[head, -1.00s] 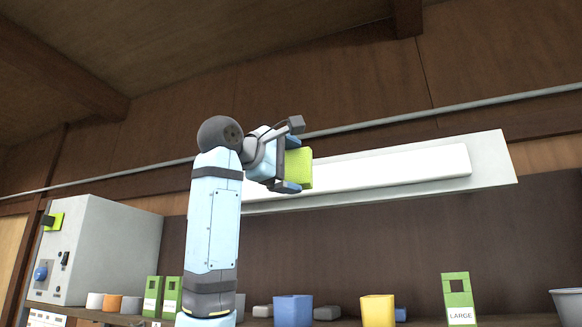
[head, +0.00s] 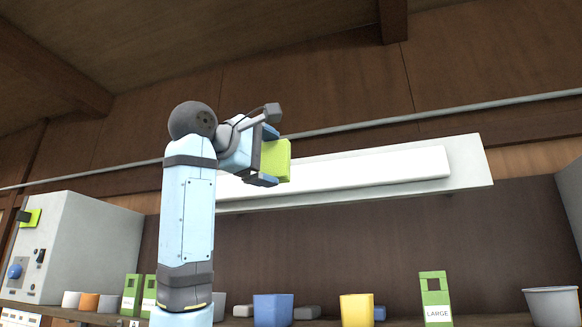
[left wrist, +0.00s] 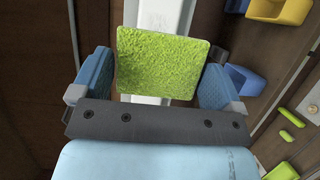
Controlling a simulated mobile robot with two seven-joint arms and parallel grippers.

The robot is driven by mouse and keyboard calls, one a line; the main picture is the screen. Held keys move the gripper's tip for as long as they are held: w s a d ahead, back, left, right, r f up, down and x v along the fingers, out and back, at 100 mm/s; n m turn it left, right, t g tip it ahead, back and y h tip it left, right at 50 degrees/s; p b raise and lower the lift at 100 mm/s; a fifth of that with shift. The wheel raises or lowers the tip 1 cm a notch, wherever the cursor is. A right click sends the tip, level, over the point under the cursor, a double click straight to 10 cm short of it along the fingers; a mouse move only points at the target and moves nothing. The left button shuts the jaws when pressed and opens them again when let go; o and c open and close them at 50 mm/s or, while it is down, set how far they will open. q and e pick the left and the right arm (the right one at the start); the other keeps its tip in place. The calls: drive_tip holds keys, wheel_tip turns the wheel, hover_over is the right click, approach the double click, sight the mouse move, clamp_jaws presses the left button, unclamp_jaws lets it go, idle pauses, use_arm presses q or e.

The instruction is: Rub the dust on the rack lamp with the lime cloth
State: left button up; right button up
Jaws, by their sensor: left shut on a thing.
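The rack lamp (head: 400,168) is a long white bar on a pale backing panel, high on the brown wall in the head view. My left gripper (head: 268,160) is raised in front of the lamp's left part and shut on the lime cloth (head: 277,160), a square fuzzy pad. In the left wrist view the cloth (left wrist: 160,65) sits between the two blue fingers (left wrist: 158,82), with the white lamp (left wrist: 165,14) behind it. I cannot tell whether cloth and lamp touch. No dust can be made out. My right gripper is not in view.
Below the lamp a shelf holds a blue bin (head: 273,310), a yellow bin (head: 356,310), a green LARGE card (head: 435,297) and a grey bucket (head: 552,305). A grey box (head: 80,245) stands at left. A pipe (head: 480,107) runs along the wall above the lamp.

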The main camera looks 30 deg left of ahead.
sight(313, 176)
use_arm(q)
drive_tip(key=shift+w+a, duration=0.15)
drive_tip(key=shift+w, duration=0.4)
drive_tip(key=w, duration=0.2)
drive_tip(key=w+p, duration=0.1)
drive_tip(key=w, duration=0.1)
drive_tip(key=shift+a+p, duration=0.3)
drive_tip(key=shift+a, duration=0.1)
drive_tip(key=shift+w+a, duration=0.25)
drive_tip(key=shift+w, duration=0.55)
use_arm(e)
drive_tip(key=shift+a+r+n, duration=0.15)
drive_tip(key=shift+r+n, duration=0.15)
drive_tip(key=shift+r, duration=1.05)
use_arm(q)
drive_tip(key=shift+w+p, duration=0.15)
drive_tip(key=shift+p, duration=0.15)
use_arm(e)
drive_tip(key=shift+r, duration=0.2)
use_arm(q)
drive_tip(key=shift+w+a+p, duration=0.25)
drive_tip(key=shift+w+p, duration=0.1)
drive_tip(key=shift+w, duration=0.5)
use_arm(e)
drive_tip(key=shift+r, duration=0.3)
